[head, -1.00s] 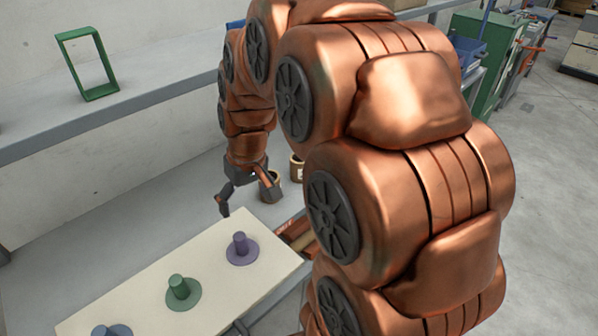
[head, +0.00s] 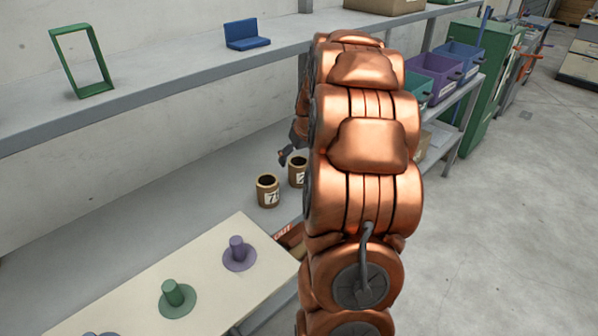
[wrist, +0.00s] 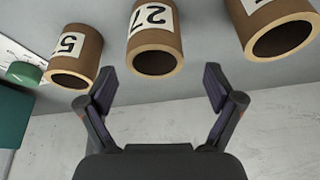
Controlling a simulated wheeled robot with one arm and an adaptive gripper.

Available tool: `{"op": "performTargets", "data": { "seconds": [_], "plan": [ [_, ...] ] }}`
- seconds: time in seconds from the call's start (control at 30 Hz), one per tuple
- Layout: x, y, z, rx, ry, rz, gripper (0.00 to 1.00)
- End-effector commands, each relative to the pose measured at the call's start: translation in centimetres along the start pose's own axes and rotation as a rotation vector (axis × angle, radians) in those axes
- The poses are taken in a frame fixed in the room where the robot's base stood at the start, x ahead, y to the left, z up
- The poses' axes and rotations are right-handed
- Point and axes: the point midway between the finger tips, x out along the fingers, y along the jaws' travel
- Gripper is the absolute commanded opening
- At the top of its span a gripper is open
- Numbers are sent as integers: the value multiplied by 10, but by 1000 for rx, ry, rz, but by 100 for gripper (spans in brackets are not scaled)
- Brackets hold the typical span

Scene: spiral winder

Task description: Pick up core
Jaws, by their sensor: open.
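Brown hollow cores with white number labels stand on the grey bench. The head view shows one core (head: 268,194) in the open and a second core (head: 297,176) beside my arm. The wrist view shows three cores: a left core (wrist: 83,45), a middle core labelled 27 (wrist: 138,45), and a right core (wrist: 262,22), cut by the frame edge. My gripper (wrist: 159,84) is open and empty, with the middle core ahead of the gap between its fingers, apart from them. In the head view only part of my gripper (head: 290,156) shows; my arm hides the rest.
A cream board (head: 215,283) carries a purple spindle (head: 238,255) and a green spindle (head: 174,297). A shelf (head: 165,88) runs above the bench, holding a green frame (head: 55,62) and a blue holder (head: 247,36). Coloured bins (head: 435,73) stand at the right.

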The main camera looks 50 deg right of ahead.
Motion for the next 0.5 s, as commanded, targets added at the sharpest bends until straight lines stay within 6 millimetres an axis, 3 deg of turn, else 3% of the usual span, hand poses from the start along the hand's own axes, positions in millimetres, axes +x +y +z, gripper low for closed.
{"op": "performTargets", "data": {
  "seconds": [0.27,0.5],
  "plan": [
    [18,3,2,2,-4,-2,91],
    [47,5,2,0,-3,-2,91]
  ]
}}
